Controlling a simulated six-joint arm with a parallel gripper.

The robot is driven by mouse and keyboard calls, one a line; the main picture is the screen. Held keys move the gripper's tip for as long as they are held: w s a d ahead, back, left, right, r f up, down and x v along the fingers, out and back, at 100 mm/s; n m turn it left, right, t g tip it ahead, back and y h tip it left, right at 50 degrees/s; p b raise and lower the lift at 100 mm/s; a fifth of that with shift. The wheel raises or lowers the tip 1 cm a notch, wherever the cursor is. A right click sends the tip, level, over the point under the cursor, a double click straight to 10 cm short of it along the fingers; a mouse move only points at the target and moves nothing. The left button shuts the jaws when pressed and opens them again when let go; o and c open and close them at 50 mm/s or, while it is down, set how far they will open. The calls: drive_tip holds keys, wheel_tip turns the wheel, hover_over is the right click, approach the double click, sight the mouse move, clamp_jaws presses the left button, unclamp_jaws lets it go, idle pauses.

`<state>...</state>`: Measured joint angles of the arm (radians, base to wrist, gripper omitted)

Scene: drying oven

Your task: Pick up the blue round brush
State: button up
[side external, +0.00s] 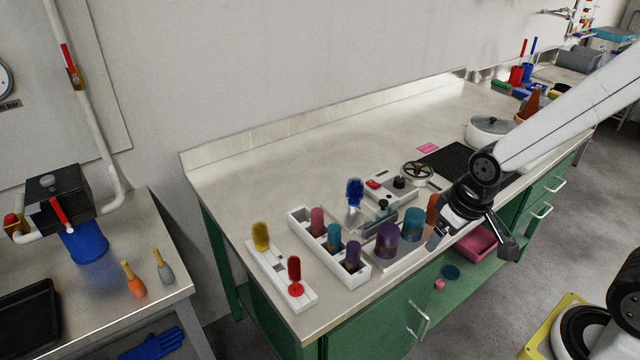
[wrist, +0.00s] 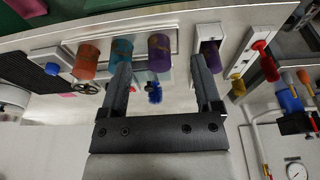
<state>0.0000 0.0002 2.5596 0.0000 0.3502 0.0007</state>
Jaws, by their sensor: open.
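The blue round brush (side external: 355,190) stands upright with its bristles up, behind the coloured cylinders on the bench in the side view. In the wrist view its blue bristles (wrist: 154,92) show between my fingers, farther off. My gripper (side external: 470,248) is open and empty, above the front edge of the bench, to the right of the brush and apart from it. Both dark fingers (wrist: 160,65) show in the wrist view with nothing held. The foot of the brush is partly hidden by things in front.
A white compartment box (side external: 298,226) with several cylinders stands left of a tray with purple (side external: 387,240) and teal (side external: 413,224) cylinders. A device with a handwheel (side external: 417,170) is behind. The back-left bench is clear.

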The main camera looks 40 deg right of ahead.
drive_tip(key=w+d+m+g, duration=0.1)
drive_tip(key=w+d+m, duration=0.1)
drive_tip(key=w+m, duration=1.1)
drive_tip(key=m+g, duration=0.1)
drive_tip(key=m, duration=0.3)
hover_over(354, 191)
drive_tip(key=f, duration=0.1)
drive_tip(key=d+f, duration=0.1)
drive_tip(key=f, duration=0.1)
drive_tip(key=shift+w+f, duration=0.1)
drive_tip(key=shift+f, duration=0.05)
drive_tip(key=shift+w+f+m+g, duration=0.2)
drive_tip(key=shift+w+m+g, duration=0.15)
drive_tip(key=shift+m, duration=0.15)
drive_tip(key=shift+a+f, duration=0.1)
drive_tip(key=shift+f, duration=3.8)
clamp_jaws()
